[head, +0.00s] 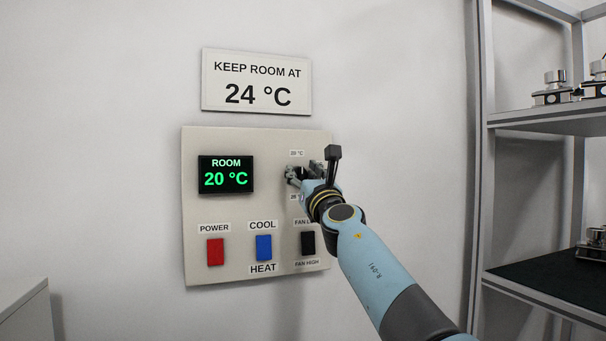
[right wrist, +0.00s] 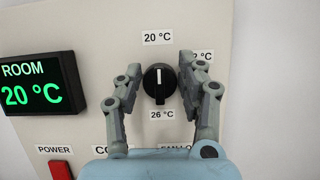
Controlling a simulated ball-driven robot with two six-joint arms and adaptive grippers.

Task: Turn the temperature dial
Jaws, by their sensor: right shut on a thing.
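The temperature dial (right wrist: 159,88) is a round black knob with a white mark that points up toward the 20 °C label (right wrist: 158,37). A 26 °C label (right wrist: 162,115) is below it, and a label at the upper right is partly covered by a finger. My right gripper (right wrist: 160,64) is shut on the dial, one finger on each side. In the head view my right gripper (head: 306,174) is at the panel's right part and largely hides the dial. The green display (head: 226,174) reads ROOM 20 °C. My left gripper is out of view.
The wall panel (head: 195,270) also has a red power switch (head: 215,252), a blue cool/heat switch (head: 264,248) and a black fan switch (head: 308,243). A sign (head: 256,82) above says KEEP ROOM AT 24 °C. A metal shelf rack (head: 483,180) stands at the right.

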